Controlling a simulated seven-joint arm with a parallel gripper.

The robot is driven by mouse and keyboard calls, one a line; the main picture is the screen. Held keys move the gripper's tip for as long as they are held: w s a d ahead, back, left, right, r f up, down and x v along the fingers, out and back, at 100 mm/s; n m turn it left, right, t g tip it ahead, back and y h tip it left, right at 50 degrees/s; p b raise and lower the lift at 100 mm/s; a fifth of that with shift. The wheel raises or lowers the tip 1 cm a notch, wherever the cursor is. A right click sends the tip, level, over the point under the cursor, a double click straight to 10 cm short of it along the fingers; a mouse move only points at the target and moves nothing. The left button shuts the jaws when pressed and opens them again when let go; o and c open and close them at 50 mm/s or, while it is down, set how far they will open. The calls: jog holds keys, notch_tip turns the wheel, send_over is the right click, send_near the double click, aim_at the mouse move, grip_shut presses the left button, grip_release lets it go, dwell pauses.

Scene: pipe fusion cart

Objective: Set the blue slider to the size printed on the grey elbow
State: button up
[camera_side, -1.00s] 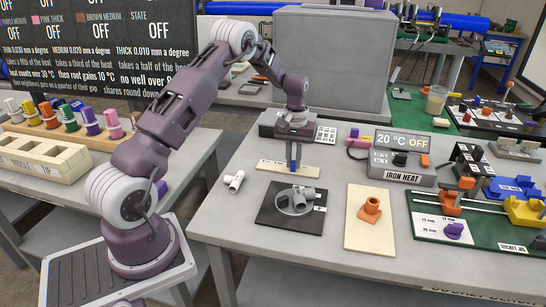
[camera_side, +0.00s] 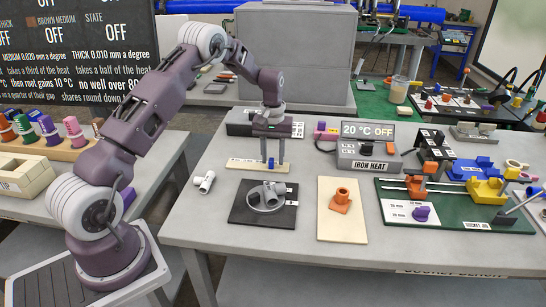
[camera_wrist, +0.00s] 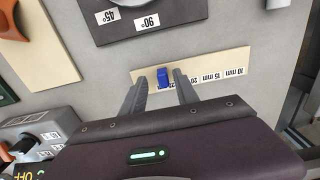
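The blue slider (camera_wrist: 163,78) stands on a pale scale strip (camera_wrist: 205,64) with printed millimetre sizes. In the wrist view it sits left of the "20" mark, near a label partly hidden by a finger. My gripper (camera_wrist: 160,84) is open, one finger on each side of the slider, with visible gaps. In the side view my gripper (camera_side: 270,155) is low over the strip (camera_side: 245,163), with the blue slider (camera_side: 271,162) at its fingertips. The grey elbow (camera_side: 269,193) rests on a round disc on the black plate (camera_side: 243,213). Its printed size is not legible.
A pale grey tee fitting (camera_side: 203,182) lies left of the black plate. An orange fitting (camera_side: 341,199) stands on a cream board (camera_side: 343,228). The iron heat box (camera_side: 366,156) is at the right behind, and a green socket jig (camera_side: 470,216) is further right.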

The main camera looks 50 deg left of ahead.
aim_at(273, 159)
notch_tip(273, 159, up, 7)
jog(key=shift+f, duration=0.15)
jog(key=s+d+r+m+t, duration=0.2)
jog(key=s+d+r, duration=0.5)
jog(key=r, duration=0.3)
jog(key=s+d+r+m+t, duration=0.1)
jog(key=s+d+r+m, duration=0.1)
jog(key=s+d+r, duration=0.6)
jog(key=s+d+m+t, duration=0.1)
jog(key=s+d+m, duration=0.1)
jog(key=s, duration=0.7)
jog(key=s+d+m+t, duration=0.1)
jog(key=s+d+m, duration=0.2)
jog(key=s, duration=0.6)
jog(key=shift+d+f+t, duration=0.2)
jog(key=shift+d+t, duration=0.1)
jog(key=shift+d, duration=0.2)
